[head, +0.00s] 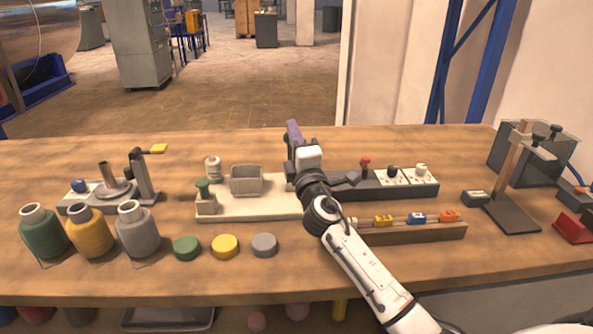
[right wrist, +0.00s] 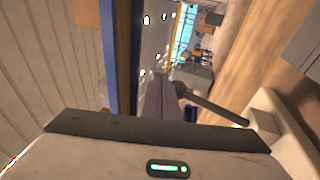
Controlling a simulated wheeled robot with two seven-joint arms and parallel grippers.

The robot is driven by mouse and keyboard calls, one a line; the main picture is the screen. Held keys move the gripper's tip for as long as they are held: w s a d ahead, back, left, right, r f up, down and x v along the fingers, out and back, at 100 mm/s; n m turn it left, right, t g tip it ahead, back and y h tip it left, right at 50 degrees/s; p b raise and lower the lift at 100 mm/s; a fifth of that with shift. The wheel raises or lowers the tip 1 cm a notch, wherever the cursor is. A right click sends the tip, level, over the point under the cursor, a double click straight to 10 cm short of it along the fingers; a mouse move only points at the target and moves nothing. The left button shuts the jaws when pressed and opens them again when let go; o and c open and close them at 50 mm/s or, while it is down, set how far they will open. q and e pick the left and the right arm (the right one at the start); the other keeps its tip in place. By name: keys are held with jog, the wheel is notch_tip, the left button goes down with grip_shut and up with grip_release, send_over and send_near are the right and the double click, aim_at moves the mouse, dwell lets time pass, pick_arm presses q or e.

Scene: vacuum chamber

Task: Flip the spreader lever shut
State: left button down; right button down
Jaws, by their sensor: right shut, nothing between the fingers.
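My right gripper (head: 293,136) is above the back part of the bench, over the right end of a cream base plate (head: 245,211). Its purple-grey fingers also show in the right wrist view (right wrist: 160,98), shut with nothing between them. In that view a dark rod with a thicker end (right wrist: 218,104), which looks like the spreader lever, slants beside the fingertips from a pale block (right wrist: 282,135). I cannot tell whether the fingers touch it. In the head view my gripper and forearm hide most of this spot. My left gripper is out of view.
A grey open box (head: 246,180) and a small bottle (head: 213,168) are left of my gripper. A dark switch panel (head: 400,191) is right of it. A rail with coloured blocks (head: 418,231) lies near my forearm. Three jars and three lids stand front left.

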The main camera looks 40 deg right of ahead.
dwell(0.3)
jog(key=s+a+r+p, duration=0.1)
jog(key=s+a+r, duration=0.1)
jog(key=s, duration=0.4)
jog(key=s+a+r+p, duration=0.2)
jog(key=s+r, duration=0.1)
jog(key=s, duration=0.3)
jog(key=shift+a+r+p, duration=0.3)
